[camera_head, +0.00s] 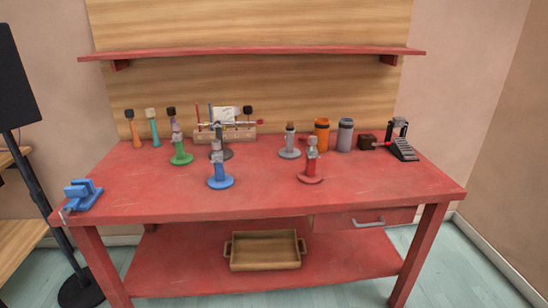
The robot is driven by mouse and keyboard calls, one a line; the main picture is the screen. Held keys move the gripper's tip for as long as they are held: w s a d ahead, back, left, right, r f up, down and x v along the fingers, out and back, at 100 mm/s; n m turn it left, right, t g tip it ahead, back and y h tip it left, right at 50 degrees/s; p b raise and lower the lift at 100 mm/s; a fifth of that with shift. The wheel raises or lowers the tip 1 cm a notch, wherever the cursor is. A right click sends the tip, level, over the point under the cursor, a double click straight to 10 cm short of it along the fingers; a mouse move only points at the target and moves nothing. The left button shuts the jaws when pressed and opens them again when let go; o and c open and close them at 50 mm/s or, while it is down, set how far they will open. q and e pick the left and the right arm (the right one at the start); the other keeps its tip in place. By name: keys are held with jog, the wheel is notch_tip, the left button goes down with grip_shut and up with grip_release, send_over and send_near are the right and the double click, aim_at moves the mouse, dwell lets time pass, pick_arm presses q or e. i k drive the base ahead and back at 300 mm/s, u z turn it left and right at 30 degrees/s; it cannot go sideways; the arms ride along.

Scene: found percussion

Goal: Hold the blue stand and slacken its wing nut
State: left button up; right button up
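The blue stand (220,181) stands upright on the red workbench, left of the middle and near the front. It has a round blue base and a short blue post. A grey fitting (216,153) sits on top of the post. The wing nut is too small to tell apart from this fitting. Neither of my grippers shows in the head view, and nothing is touching the blue stand.
A green stand (181,158), a red stand (311,179) and a grey stand (289,153) stand nearby on the bench (260,202). A blue vise (82,195) is at the left corner. A black pedal (403,149) is at the right. The front strip is clear.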

aim_at(221, 180)
jog(key=z, duration=0.2)
jog(key=i, duration=1)
jog(key=u, duration=0.3)
